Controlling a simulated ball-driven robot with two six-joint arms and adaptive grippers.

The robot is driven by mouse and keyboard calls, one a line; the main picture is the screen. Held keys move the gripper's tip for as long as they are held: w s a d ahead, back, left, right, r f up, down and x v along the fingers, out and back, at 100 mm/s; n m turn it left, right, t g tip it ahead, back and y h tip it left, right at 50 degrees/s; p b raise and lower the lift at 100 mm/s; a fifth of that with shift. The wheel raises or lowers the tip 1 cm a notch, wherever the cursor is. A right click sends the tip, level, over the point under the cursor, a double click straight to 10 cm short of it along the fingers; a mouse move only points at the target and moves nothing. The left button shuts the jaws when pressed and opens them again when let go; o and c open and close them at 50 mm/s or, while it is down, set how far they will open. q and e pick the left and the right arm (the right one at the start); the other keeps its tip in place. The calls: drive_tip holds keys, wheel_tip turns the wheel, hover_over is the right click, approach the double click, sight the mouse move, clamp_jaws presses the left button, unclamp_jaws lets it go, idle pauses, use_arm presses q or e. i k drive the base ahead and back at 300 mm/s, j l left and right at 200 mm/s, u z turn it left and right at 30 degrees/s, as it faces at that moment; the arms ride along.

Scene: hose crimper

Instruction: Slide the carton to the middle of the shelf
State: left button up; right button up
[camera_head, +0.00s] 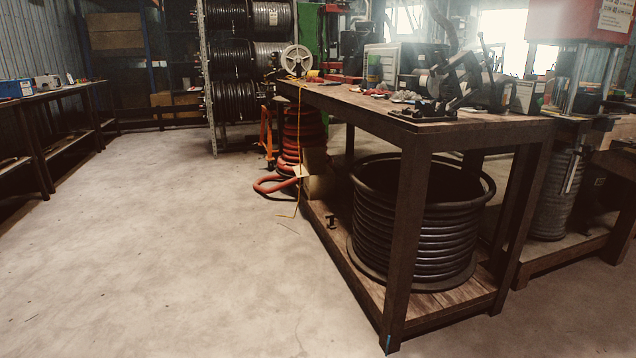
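Several brown cartons are in view, and I cannot tell which one the task means. One small carton (319,186) is on the workbench's lower shelf (372,290), at its far left end, beside the coiled red hose. At the back left, a shelving rack (147,45) holds a large carton (115,32) high up and smaller cartons (187,99) lower down. Neither of my grippers is in view.
A big coil of black hose (418,225) fills the near part of the lower shelf. Red hose (275,184) and a yellow cord (299,150) reach the floor. Tools crowd the workbench top (440,125). The concrete floor (150,240) at left is clear.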

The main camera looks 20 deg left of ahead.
sight(319, 178)
drive_tip(key=u, duration=0.2)
drive_tip(key=i+j+u, duration=0.2)
drive_tip(key=i+u, duration=0.6)
drive_tip(key=i, duration=5.05)
drive_tip(key=i+j+z, duration=0.1)
drive_tip(key=i+z, duration=0.25)
drive_tip(key=i+j+z, duration=0.35)
drive_tip(key=i, duration=0.15)
drive_tip(key=i+j+z, duration=0.35)
drive_tip(key=i+l, duration=0.05)
drive_tip(key=l, duration=0.05)
